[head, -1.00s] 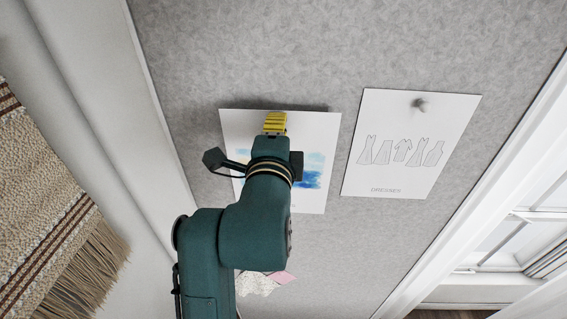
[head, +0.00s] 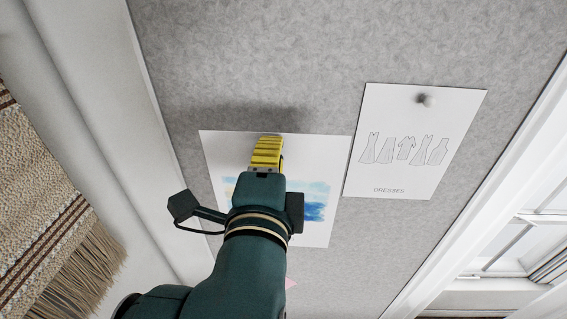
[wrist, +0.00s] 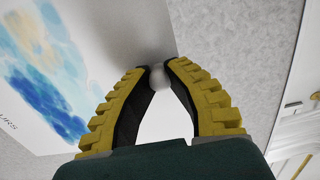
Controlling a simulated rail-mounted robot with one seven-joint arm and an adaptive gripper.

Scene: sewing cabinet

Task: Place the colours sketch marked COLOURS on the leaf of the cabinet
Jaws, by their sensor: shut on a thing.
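The colours sketch (head: 316,163) is a white sheet with blue and yellow watercolour patches. It stands off the grey board in the head view, with a shadow above it. In the wrist view the sketch (wrist: 110,28) fills the left, with the letters "URS" at its edge. My gripper (head: 270,143) is shut at the sheet's top edge, its yellow ribbed fingers over the paper. In the wrist view a pale round knob sits between the tips of my gripper (wrist: 159,70). My arm hides the sheet's lower middle. The cabinet leaf cannot be made out.
The dresses sketch (head: 412,145) hangs on the grey board (head: 330,45) to the right, under a round pin (head: 425,99). A woven fringed textile (head: 40,205) is at the left. A white window frame (head: 500,200) is at the right. A pink scrap (head: 290,283) shows below.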

